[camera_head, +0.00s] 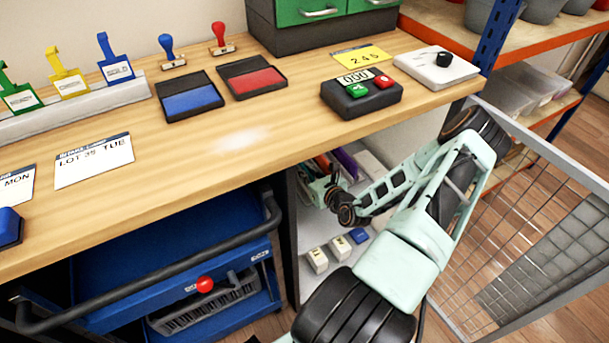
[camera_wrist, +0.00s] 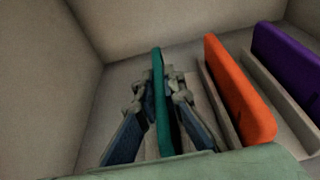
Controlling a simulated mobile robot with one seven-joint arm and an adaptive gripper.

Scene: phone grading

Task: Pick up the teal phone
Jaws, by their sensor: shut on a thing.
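The teal phone (camera_wrist: 160,100) stands upright on edge in the wrist view, between the two fingers of my gripper (camera_wrist: 162,92). The fingers are shut on it from both sides. Its lower end is hidden by the pale green part of my gripper in front. In the head view my arm reaches under the worktop, and my gripper (camera_head: 322,188) shows small at the shelf unit. I cannot make out the phone clearly there.
In the wrist view an orange phone (camera_wrist: 240,90) and a purple phone (camera_wrist: 288,62) stand in slots (camera_wrist: 262,88) to the right, close by. Bare walls rise at left and behind. In the head view the worktop (camera_head: 240,140) is above, a blue cart (camera_head: 130,265) left, a wire door (camera_head: 530,200) right.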

